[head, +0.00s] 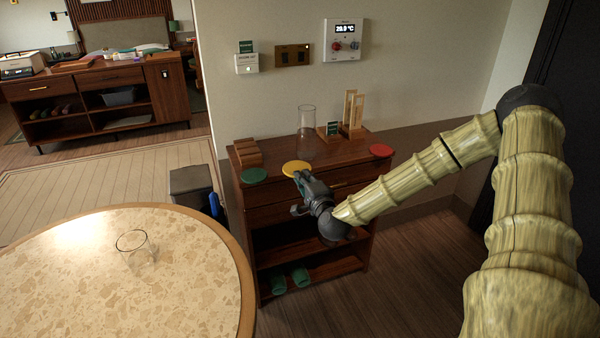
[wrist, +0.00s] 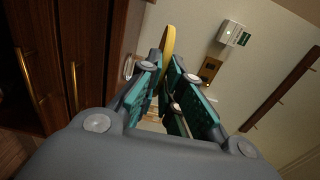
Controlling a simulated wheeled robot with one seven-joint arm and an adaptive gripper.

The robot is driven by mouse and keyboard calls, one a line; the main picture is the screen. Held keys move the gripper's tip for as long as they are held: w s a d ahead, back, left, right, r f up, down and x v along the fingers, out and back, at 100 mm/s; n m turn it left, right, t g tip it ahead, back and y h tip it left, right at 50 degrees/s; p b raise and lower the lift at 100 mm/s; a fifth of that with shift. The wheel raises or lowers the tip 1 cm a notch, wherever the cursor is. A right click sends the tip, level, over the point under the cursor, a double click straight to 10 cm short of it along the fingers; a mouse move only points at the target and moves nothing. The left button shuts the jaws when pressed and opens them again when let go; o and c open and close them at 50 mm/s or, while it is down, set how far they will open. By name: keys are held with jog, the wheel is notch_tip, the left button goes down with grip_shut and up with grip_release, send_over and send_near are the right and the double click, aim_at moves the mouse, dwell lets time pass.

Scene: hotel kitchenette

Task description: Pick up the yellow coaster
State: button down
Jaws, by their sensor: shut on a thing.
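The yellow coaster (head: 296,168) is a round flat disc at the front of the dark wooden cabinet's top. In the wrist view the coaster (wrist: 168,42) shows edge-on between the fingertips. My gripper (head: 302,177) is shut on its near edge, and the fingers hide part of it. In the wrist view my gripper (wrist: 172,75) has its teal pads on either side of the disc. I cannot tell whether the coaster is touching the cabinet top or just above it.
A green coaster (head: 254,175) lies left on the cabinet top (head: 338,161), and a red coaster (head: 381,151) lies right. A clear glass cylinder (head: 306,135), wooden blocks (head: 247,152) and a wooden stand (head: 353,113) are near. A round table (head: 190,270) with a glass (head: 137,250) stands front left.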

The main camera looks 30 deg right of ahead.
jog(key=shift+s+a+r+p, duration=0.15)
jog(key=shift+s+r+p, duration=0.1)
jog(key=shift+s, duration=0.35)
jog(key=shift+s+a+r+p, duration=0.15)
jog(key=shift+s+r+p, duration=0.1)
jog(key=shift+s, duration=0.35)
